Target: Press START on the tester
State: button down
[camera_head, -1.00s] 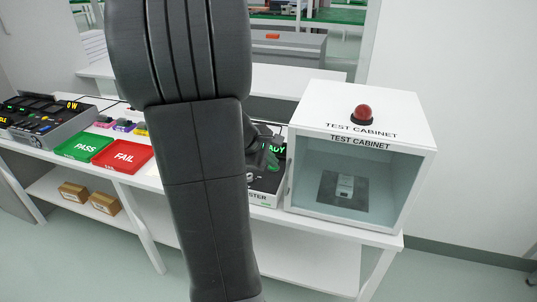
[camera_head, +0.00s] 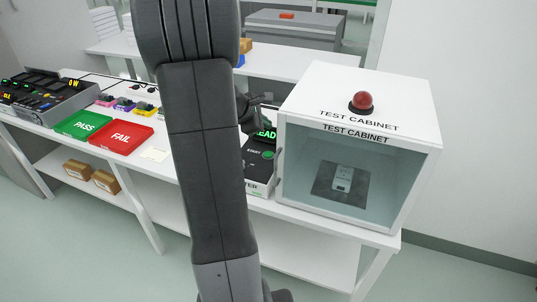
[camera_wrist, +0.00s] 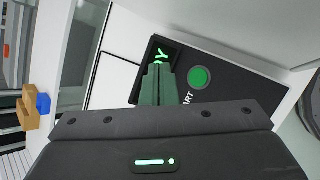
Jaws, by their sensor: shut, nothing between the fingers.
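The tester (camera_head: 262,165) stands on the white bench just left of the test cabinet, partly hidden behind my arm. Its lit display shows part of a green word, and a round green START button (camera_wrist: 199,77) sits on its dark top in the wrist view. The button also shows small in the head view (camera_head: 268,155). My gripper (camera_wrist: 159,70) is shut and empty, its fingertips above the tester, over the display edge and to the left of the button in the wrist view. In the head view my gripper (camera_head: 262,108) is partly hidden by my arm.
The white test cabinet (camera_head: 310,98) has a red dome (camera_head: 361,101) on top and a small device (camera_head: 343,178) inside. A green PASS tray (camera_head: 84,125) and a red FAIL tray (camera_head: 121,138) lie on the bench at left. Orange and blue blocks stand behind.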

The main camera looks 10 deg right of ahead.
aim_at(266, 155)
jog(key=shift+f+b, duration=3.5)
jog(key=shift+f, duration=0.85)
jog(key=shift+f, duration=0.1)
jog(key=shift+f+b, duration=0.3)
jog(key=shift+b, duration=0.2)
jog(key=shift+f+b, duration=0.4)
jog(key=shift+b, duration=0.05)
jog(key=shift+r, duration=0.15)
jog(key=shift+r+p, duration=0.65)
jog(key=shift+r, duration=0.05)
jog(key=shift+r+p, duration=1.95)
jog(key=shift+r, duration=0.55)
